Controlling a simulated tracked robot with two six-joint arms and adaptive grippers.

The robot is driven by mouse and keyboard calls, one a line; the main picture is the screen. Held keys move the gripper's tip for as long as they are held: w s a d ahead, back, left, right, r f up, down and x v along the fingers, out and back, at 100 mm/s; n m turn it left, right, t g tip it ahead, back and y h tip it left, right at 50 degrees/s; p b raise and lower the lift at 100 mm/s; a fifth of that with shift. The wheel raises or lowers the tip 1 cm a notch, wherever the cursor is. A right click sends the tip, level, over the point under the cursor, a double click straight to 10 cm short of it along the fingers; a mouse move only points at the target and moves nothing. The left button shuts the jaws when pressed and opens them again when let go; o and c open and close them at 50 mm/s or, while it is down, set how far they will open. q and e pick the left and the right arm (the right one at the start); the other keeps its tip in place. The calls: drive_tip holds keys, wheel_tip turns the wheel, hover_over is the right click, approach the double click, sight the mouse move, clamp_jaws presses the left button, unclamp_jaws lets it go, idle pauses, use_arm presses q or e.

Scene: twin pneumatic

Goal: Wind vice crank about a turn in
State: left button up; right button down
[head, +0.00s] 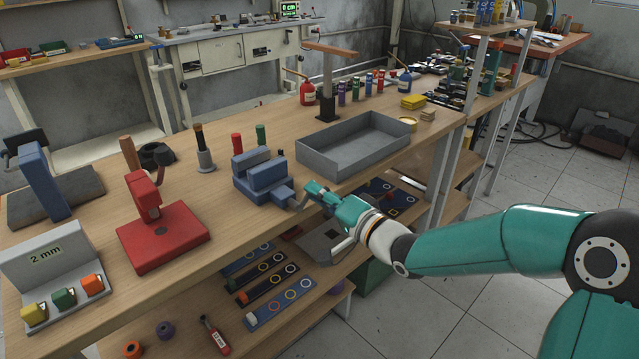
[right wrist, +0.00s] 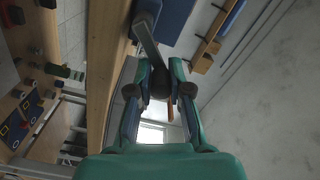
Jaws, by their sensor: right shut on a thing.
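The blue vice (head: 252,189) stands at the front edge of the bench, left of the grey tray. Its grey crank arm (right wrist: 147,45) runs from the vice's blue body (right wrist: 176,20) down to a dark knob (right wrist: 160,82) in the right wrist view. My right gripper (head: 312,192) reaches in from the right, just off the bench edge. In the right wrist view its fingers (right wrist: 161,88) are shut around the knob. In the head view the gripper hides much of the crank. My left gripper is not in view.
An open grey tray (head: 322,163) stands close to the right of the vice. A red press (head: 165,238) and a grey cup with a dark-handled tool (head: 205,160) are to the left. Below the bench edge is a shelf with marked strips (head: 280,304).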

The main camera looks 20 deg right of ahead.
drive_tip(key=m+p, duration=0.1)
drive_tip(key=m, duration=0.1)
drive_tip(key=d+f+m+p, duration=0.1)
drive_tip(key=m, duration=0.1)
drive_tip(key=shift+w+f+m, duration=0.15)
drive_tip(key=shift+m, duration=0.25)
idle(0.4)
drive_tip(key=c, duration=1.1)
unclamp_jaws()
drive_tip(key=shift+f, duration=0.1)
drive_tip(key=v, duration=1.2)
